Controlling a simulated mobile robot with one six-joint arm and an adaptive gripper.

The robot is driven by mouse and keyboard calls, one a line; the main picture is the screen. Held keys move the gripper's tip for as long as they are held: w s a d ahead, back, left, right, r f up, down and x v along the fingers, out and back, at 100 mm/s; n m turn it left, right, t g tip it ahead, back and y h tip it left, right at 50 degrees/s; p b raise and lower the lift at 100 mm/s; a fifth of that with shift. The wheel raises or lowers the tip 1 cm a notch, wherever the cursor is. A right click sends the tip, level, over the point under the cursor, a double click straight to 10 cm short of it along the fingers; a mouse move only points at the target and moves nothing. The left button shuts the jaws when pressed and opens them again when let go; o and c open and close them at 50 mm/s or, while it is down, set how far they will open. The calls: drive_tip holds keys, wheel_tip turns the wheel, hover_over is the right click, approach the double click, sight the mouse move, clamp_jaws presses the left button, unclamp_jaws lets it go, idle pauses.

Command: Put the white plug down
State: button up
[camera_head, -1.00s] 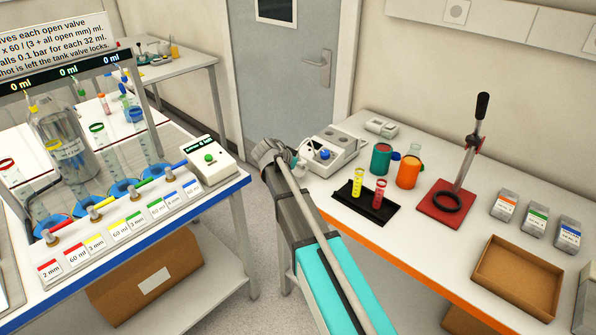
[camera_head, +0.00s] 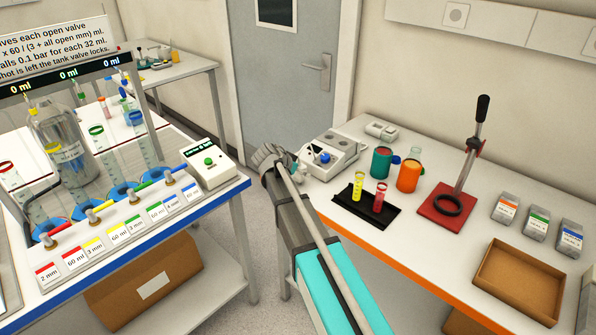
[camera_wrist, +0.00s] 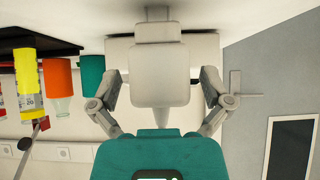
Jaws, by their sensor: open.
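My gripper (camera_head: 280,157) is at the end of my arm, beside the left end of the right-hand bench, near a white device with a blue knob (camera_head: 343,151). In the wrist view the two fingers of my gripper (camera_wrist: 160,75) stand wide apart. A pale block (camera_wrist: 158,78) shows between them with clear gaps at both sides. I cannot tell whether this block is the white plug, and no plug stands out clearly in the head view.
A black rack (camera_head: 352,208) holds a yellow and a red tube. The left bench (camera_head: 225,190) carries valves. Floor lies between benches.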

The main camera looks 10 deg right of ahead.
drive_tip(key=shift+r, duration=0.15)
drive_tip(key=shift+r, duration=0.1)
drive_tip(key=shift+s+a+r+p, duration=0.3)
drive_tip(key=shift+a+r+p, duration=0.2)
drive_tip(key=shift+p, duration=0.25)
drive_tip(key=p+v, duration=0.6)
drive_tip(key=v, duration=0.4)
drive_tip(key=shift+s+p, duration=0.2)
drive_tip(key=shift+p, duration=0.15)
drive_tip(key=shift+a, duration=0.1)
drive_tip(key=s+d+f+n+g+y, duration=0.2)
drive_tip(key=s+n, duration=0.1)
drive_tip(key=s, duration=0.5)
drive_tip(key=s+d+f+n+g+y, duration=0.1)
drive_tip(key=s+d+f+n+y, duration=0.1)
drive_tip(key=s, duration=0.5)
drive_tip(key=s+d+f+n+g+y, duration=0.2)
drive_tip(key=s+n, duration=0.3)
drive_tip(key=s, duration=0.3)
drive_tip(key=shift+s+d+n+g+y, duration=0.3)
drive_tip(key=shift+s+d+n+y, duration=0.15)
drive_tip(key=shift+y, duration=0.45)
